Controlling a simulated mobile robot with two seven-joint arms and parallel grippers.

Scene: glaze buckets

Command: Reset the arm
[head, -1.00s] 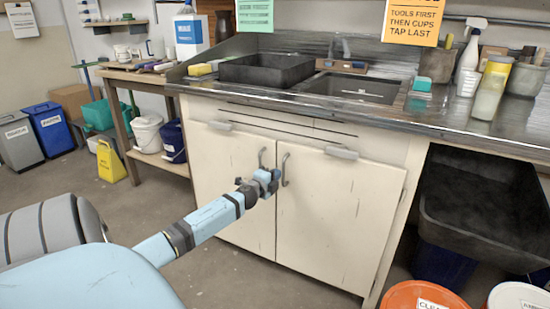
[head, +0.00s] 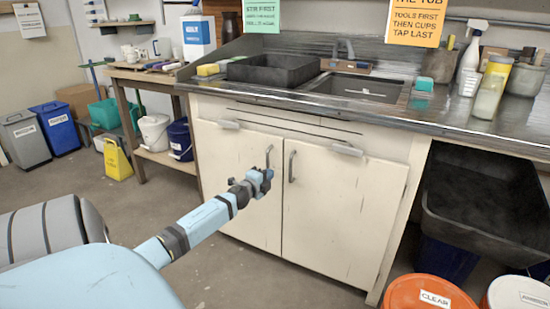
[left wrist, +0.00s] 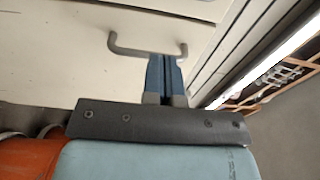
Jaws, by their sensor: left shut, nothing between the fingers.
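My left gripper (head: 264,181) is in front of the cream sink cabinet doors (head: 330,215), near the two upright metal handles. In the left wrist view its blue fingers (left wrist: 164,75) are together with nothing between them. A grey door handle (left wrist: 147,50) shows just beyond the fingertips in that view; I cannot tell whether they touch it. Both cabinet doors look shut in the head view. My right gripper is in neither view.
The steel counter (head: 390,107) with its sink runs above the doors. A black tub (head: 480,205) is under the counter at right. An orange-lidded bucket (head: 425,293) and a white-lidded one (head: 516,293) stand at front right. Floor (head: 240,270) below the doors is bare.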

